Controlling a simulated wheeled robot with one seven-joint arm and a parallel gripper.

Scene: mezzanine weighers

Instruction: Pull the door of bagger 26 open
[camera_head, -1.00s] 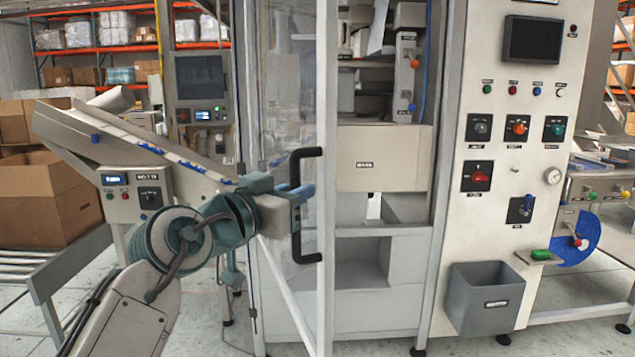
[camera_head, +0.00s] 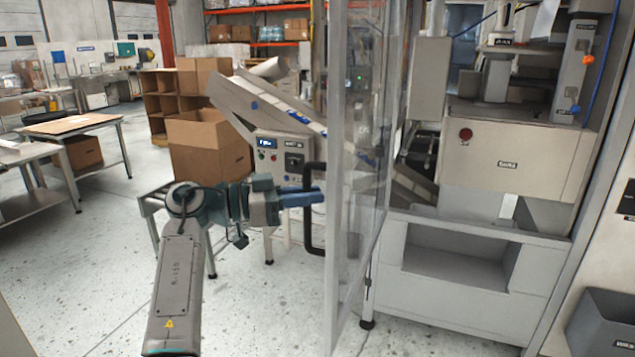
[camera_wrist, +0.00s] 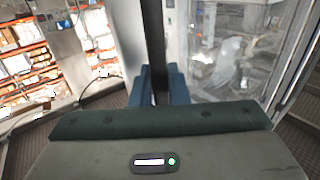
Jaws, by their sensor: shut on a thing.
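The clear door (camera_head: 358,150) of the bagger stands swung out, seen nearly edge-on in the head view, with the machine's inside showing to its right. Its black bar handle (camera_head: 312,235) is on the door's left side. My gripper (camera_head: 312,197) reaches the handle from the left, its blue fingers shut on the bar. In the wrist view the dark handle bar (camera_wrist: 154,45) runs up between the blue fingers (camera_wrist: 160,86), and the clear panel (camera_wrist: 235,50) is to the right. The exact finger contact is partly hidden.
The bagger's lower housing (camera_head: 460,275) is to the right of the door. An inclined conveyor (camera_head: 270,115) and cardboard boxes (camera_head: 207,145) stand behind my arm. A grey bin (camera_head: 605,325) is at the lower right. Floor at left front (camera_head: 100,260) is clear.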

